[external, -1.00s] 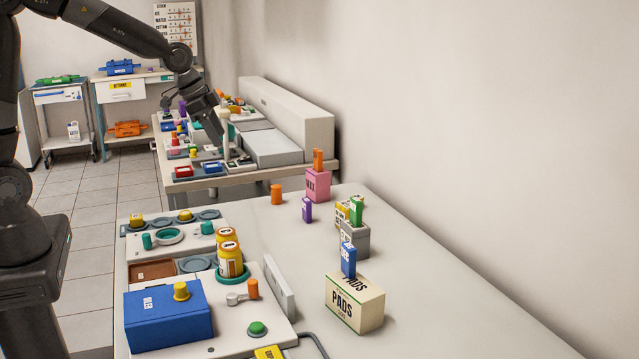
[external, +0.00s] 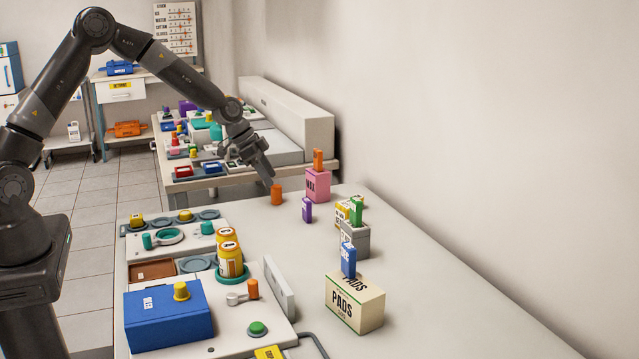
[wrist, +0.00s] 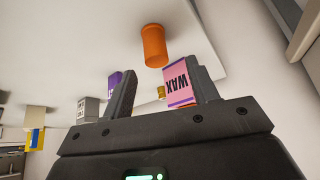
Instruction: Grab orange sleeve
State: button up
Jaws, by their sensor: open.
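The orange sleeve (external: 277,195) is a small upright cylinder on the near table, close to its far edge. In the wrist view the orange sleeve (wrist: 154,46) shows beyond my fingertips, between their lines and nearer the right one. My gripper (external: 267,176) points down toward the sleeve, just above and to its left in the external view. In the wrist view my gripper (wrist: 163,83) has its two fingers spread apart with nothing between them. Contact with the sleeve does not show.
A pink WAX box (external: 318,185) with an orange piece on top and a purple block (external: 307,210) stand to the right of the sleeve. A grey box (external: 355,238) and a PADS box (external: 355,302) stand nearer. The tabletop left of the sleeve is clear.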

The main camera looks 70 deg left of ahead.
aim_at(276, 186)
jog(key=shift+x, duration=3.35)
jog(key=shift+d, duration=0.15)
jog(key=shift+s, duration=0.1)
jog(key=shift+c, duration=0.4)
jog(key=c, duration=0.9)
jog(key=shift+c, duration=0.2)
